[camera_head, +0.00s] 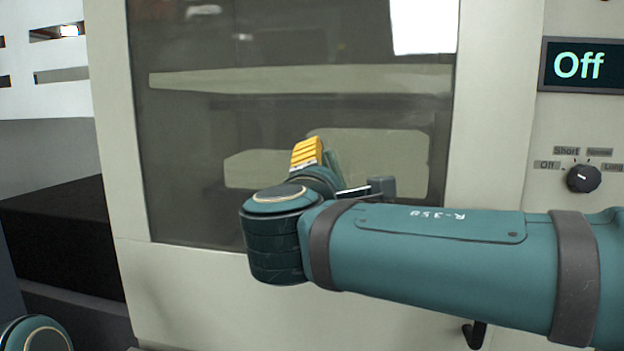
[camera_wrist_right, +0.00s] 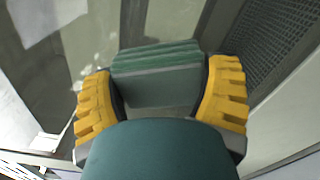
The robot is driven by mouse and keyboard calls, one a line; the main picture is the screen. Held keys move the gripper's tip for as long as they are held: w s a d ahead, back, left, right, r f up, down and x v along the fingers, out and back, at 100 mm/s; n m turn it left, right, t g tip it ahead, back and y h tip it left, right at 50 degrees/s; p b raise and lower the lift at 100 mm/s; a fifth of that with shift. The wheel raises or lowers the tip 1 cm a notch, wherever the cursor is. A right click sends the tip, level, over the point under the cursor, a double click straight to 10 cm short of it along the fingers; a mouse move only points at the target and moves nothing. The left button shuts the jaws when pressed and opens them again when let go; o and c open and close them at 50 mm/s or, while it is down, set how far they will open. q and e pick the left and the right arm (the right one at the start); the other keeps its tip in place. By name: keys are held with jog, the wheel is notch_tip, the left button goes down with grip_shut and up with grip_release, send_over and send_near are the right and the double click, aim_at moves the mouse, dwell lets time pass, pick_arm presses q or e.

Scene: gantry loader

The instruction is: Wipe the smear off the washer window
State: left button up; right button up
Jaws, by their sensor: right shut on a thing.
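The washer window (camera_head: 200,130) is a dark glass pane in a pale frame, filling the middle of the head view. My right gripper (camera_head: 307,155) is in front of its lower half, its yellow fingers partly hidden by my arm. In the right wrist view, my right gripper (camera_wrist_right: 160,95) is shut on a green ribbed pad (camera_wrist_right: 155,75). The pad faces the glass; I cannot tell if it touches. Faint pale speckles (camera_wrist_right: 88,72) show left of the pad, possibly the smear. No clear smear stands out in the head view among the reflections. My left gripper is out of view.
An "Off" display (camera_head: 580,65) and a black dial (camera_head: 583,179) are on the panel right of the window. A dark hook-like handle (camera_head: 474,333) is below my right arm. A dark box-like recess (camera_head: 65,235) lies at the left. A dark grille (camera_wrist_right: 275,45) shows in the wrist view.

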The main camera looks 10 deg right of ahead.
jog(key=s+d, duration=0.2)
jog(key=d, duration=0.4)
jog(key=shift+d, duration=0.4)
dwell(0.3)
jog(key=shift+s, duration=0.2)
jog(key=shift+v, duration=2.9)
jog(key=shift+s+a, duration=0.1)
jog(key=shift+s, duration=0.05)
jog(key=shift+v, duration=1.35)
